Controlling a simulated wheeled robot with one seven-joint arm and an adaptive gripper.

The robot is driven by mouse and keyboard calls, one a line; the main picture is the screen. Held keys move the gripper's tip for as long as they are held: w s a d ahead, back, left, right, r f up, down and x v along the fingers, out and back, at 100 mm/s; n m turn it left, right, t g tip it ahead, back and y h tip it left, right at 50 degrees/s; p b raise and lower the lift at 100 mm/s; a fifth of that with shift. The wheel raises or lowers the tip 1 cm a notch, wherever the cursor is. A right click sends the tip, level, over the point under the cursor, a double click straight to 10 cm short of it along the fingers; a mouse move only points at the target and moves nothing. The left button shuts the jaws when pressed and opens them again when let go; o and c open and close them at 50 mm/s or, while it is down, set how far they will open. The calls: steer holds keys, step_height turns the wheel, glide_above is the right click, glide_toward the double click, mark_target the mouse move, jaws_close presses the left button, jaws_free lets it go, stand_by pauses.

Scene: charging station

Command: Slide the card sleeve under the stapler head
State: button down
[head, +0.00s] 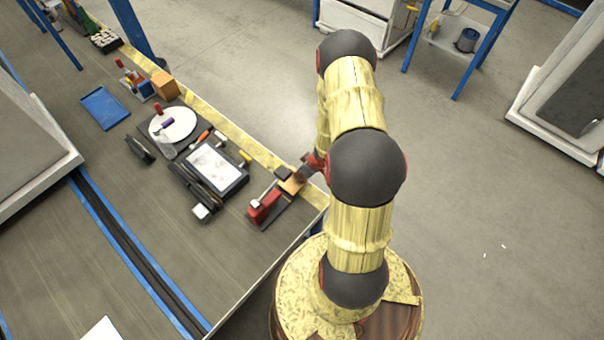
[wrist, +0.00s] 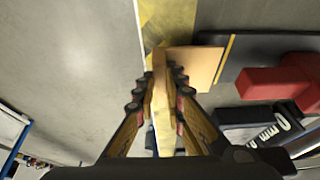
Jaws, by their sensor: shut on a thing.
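The tan card sleeve (wrist: 195,68) lies flat by the table's edge, its far end marked by a thin yellow stripe in the wrist view. My gripper (wrist: 160,75) is shut on the sleeve's near edge; it shows small in the head view (head: 306,173), partly hidden by my arm. The red stapler (head: 265,205) stands on a dark base to the left of the sleeve (head: 292,185). In the wrist view the stapler's red part (wrist: 275,83) is right of the sleeve, with a gap of dark base between them.
A black block with white lettering (wrist: 262,128) stands close beside the sleeve and stapler. A tablet-like white panel (head: 215,170), a white plate (head: 175,125) and a blue tray (head: 104,107) lie farther along the table. The yellow-striped table edge (head: 315,195) is near my gripper.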

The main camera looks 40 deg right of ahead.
mark_target(288, 189)
steer(key=shift+s+a+f+b, duration=0.1)
steer(key=shift+a+f+b, duration=0.15)
steer(key=shift+a+b, duration=0.7)
steer(key=shift+s+a+f+b, duration=0.1)
steer(key=shift+a+f+b, duration=0.25)
steer(key=shift+a, duration=1.15)
steer(key=shift+s+a+f+b, duration=0.1)
steer(key=shift+a+f+b, duration=0.1)
steer(key=shift+a+b, duration=0.75)
steer(key=c, duration=1.8)
jaws_free()
steer(key=shift+a+p, duration=0.25)
steer(key=shift+p, duration=0.05)
steer(key=shift+o, duration=0.2)
steer(key=shift+r, duration=0.1)
steer(key=v, duration=1.1)
steer(key=shift+r, duration=0.4)
steer(key=shift+s, duration=0.1)
